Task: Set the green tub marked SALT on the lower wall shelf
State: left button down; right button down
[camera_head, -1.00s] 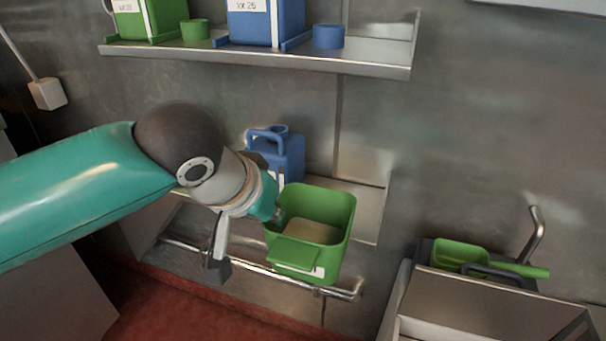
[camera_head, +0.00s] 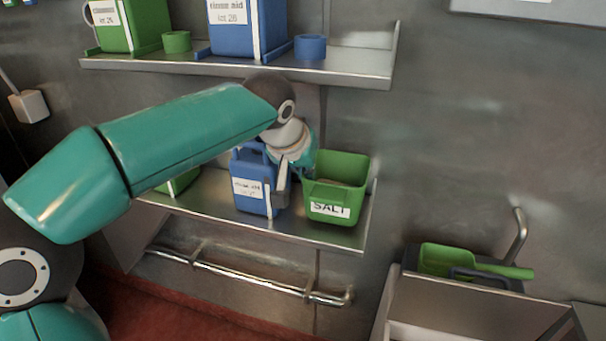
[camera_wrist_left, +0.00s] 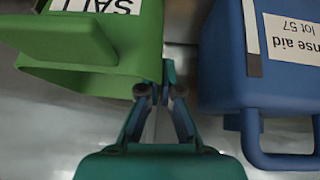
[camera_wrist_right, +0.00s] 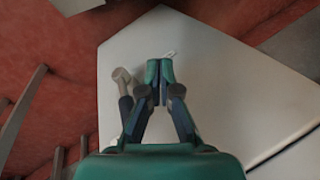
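The green SALT tub (camera_head: 336,190) is upright at the right end of the lower wall shelf (camera_head: 300,229), its label facing out. I cannot tell whether its base touches the shelf. My left gripper (camera_head: 308,168) is at the tub's left side. In the left wrist view its fingers (camera_wrist_left: 160,85) are shut on the wall of the tub (camera_wrist_left: 140,40), one fingertip hidden by it. A blue rinse aid jug (camera_head: 248,188) stands just left, and also shows in the left wrist view (camera_wrist_left: 225,75). My right gripper (camera_wrist_right: 160,75) is shut and empty.
The upper shelf (camera_head: 350,70) holds a green container (camera_head: 135,30), a blue container (camera_head: 235,38) and small cups. Another green container (camera_head: 180,183) is on the lower shelf, partly hidden by my arm. A rail (camera_head: 250,282) runs below. A green scoop (camera_head: 450,260) lies at right.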

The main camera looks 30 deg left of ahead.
pick_arm(q)
jog(key=shift+s+f, duration=0.2)
jog(key=shift+f, duration=0.25)
jog(key=shift+f, duration=0.1)
jog(key=c, duration=1.8)
grip_release()
jog(key=shift+f, duration=0.1)
jog(key=o, duration=0.5)
jog(key=shift+s+r, duration=0.15)
jog(key=shift+r, duration=0.25)
jog(key=p+v, duration=0.2)
jog(key=v, duration=0.9)
jog(key=shift+s+r+p, duration=0.15)
jog(key=shift+r+p, duration=0.05)
jog(key=shift+p, duration=0.15)
